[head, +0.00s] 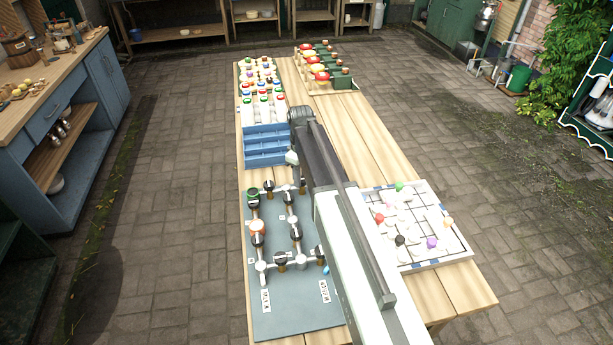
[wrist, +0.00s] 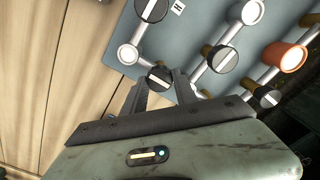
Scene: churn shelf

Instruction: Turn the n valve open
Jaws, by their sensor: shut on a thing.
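The grey valve panel (head: 300,322) lies on the table in the head view, with pale pipes and several black valve knobs. In the wrist view, my gripper (wrist: 159,86) has its two fingers on either side of a black valve knob (wrist: 159,77) with a pale bar, and is shut on it. The bar lies slightly tilted from level in that picture. Another black knob (wrist: 153,8) is above it, and a larger one (wrist: 222,58) is to its right. The labels are too small to tell which valve is n. In the head view my arm hides the gripper's fingertips.
An orange wheel (wrist: 284,57) is on the panel at the right of the wrist view. A blue tray (head: 266,146) stands behind the panel. A white grid board (head: 455,246) with coloured pieces lies right of my arm. Bare table wood (head: 385,160) shows beyond the board.

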